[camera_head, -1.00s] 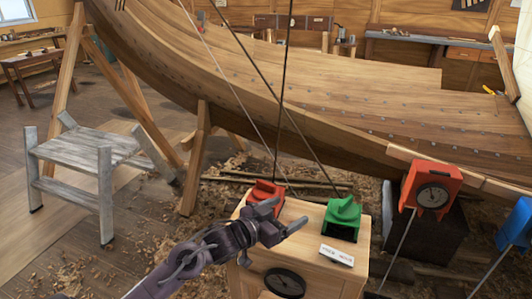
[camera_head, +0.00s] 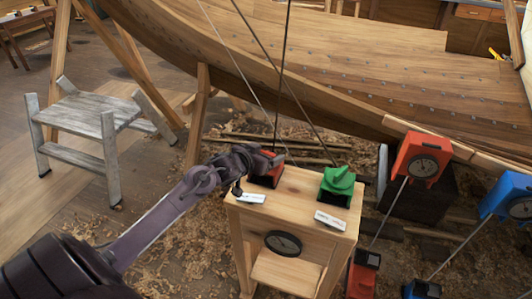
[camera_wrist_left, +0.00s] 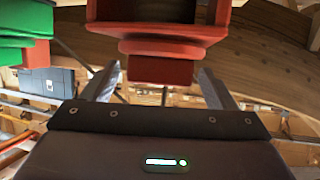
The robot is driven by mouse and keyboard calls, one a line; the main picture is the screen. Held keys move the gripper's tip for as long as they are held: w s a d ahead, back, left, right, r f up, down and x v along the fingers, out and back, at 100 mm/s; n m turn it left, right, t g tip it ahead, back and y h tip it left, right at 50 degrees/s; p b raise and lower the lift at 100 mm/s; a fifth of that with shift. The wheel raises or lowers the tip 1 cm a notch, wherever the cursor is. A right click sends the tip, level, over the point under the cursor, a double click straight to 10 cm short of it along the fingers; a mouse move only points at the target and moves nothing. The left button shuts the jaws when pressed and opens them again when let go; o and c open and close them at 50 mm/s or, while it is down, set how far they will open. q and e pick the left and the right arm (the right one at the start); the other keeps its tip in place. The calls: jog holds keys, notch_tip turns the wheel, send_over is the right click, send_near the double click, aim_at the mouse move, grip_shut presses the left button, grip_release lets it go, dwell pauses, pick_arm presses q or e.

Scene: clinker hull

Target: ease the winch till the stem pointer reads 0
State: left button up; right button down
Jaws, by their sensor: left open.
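A red winch (camera_head: 266,180) sits on the left of a wooden stand, partly hidden by my left gripper (camera_head: 270,160). In the left wrist view the red winch part (camera_wrist_left: 160,68) stands between the open fingers of my left gripper (camera_wrist_left: 158,82). I cannot tell whether the fingers touch it. A green winch (camera_head: 338,184) sits to the right; part of it shows in the left wrist view (camera_wrist_left: 25,30). A black dial (camera_head: 283,243) is on the stand's front; its reading is too small to tell. My right gripper is out of view.
The wooden stand (camera_head: 312,190) carries two small labels. At right are a red dial box (camera_head: 423,158) and a blue one (camera_head: 508,196) on rods. The planked hull (camera_head: 330,75) rises behind, with ropes passing before it. A grey step stool (camera_head: 92,115) stands left.

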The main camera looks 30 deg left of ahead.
pick_arm(q)
jog(key=shift+w+f, duration=0.1)
jog(key=shift+w, duration=0.15)
jog(key=c, duration=1)
jog(key=shift+n+y, duration=0.3)
